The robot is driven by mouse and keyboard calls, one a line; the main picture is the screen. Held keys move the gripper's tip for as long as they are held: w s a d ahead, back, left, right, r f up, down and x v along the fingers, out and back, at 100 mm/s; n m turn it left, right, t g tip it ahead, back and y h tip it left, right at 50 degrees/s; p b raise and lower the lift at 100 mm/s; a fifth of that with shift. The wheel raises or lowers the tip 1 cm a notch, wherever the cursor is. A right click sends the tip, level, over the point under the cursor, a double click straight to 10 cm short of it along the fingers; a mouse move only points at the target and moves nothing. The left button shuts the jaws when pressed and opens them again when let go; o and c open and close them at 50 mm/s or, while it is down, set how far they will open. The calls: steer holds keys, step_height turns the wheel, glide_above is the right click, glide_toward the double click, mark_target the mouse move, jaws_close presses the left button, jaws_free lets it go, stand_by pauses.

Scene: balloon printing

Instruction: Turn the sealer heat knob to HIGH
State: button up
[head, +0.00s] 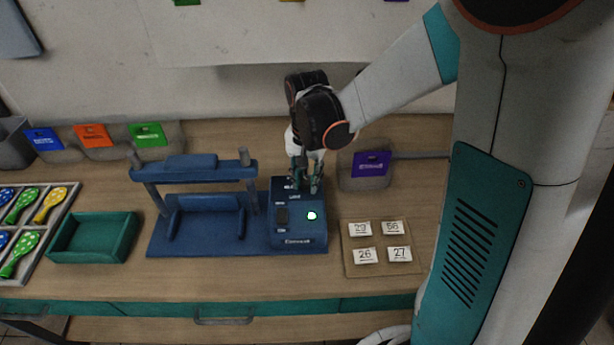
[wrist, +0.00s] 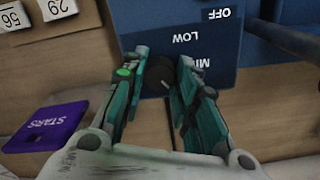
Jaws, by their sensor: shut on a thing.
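The sealer (head: 240,249) is a blue machine with a bridge-like frame on the left and a control box on the right. Its heat knob (wrist: 160,76) is a dark round knob at the box's edge in the wrist view. Upside-down labels OFF, LOW and a partly covered one starting MI show beside it; no HIGH label is visible. My gripper (wrist: 158,82) has its two green fingers shut on the knob, one on each side. In the head view my gripper (head: 306,172) reaches down to the back of the box and hides the knob. The knob's pointing direction cannot be read.
A lit green-white button (head: 312,216) and a dark switch (head: 282,215) are on the box. A purple card on a grey holder (head: 371,164) stands close right of my gripper. A board with number tags (head: 382,270) lies front right. A green tray (head: 93,238) is left.

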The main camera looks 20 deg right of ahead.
mark_target(307, 182)
steer(key=shift+m, duration=0.5)
steer(key=o, duration=1.1)
steer(key=shift+c, duration=0.2)
step_height(307, 182, up, 12)
steer(key=shift+s, duration=0.15)
steer(key=s+r+n+t, duration=0.2)
steer(key=s+n+t, duration=0.5)
steer(key=s, duration=0.7)
steer(key=shift+s+r+n, duration=0.15)
steer(key=shift+s+n, duration=0.1)
steer(key=shift+n, duration=0.75)
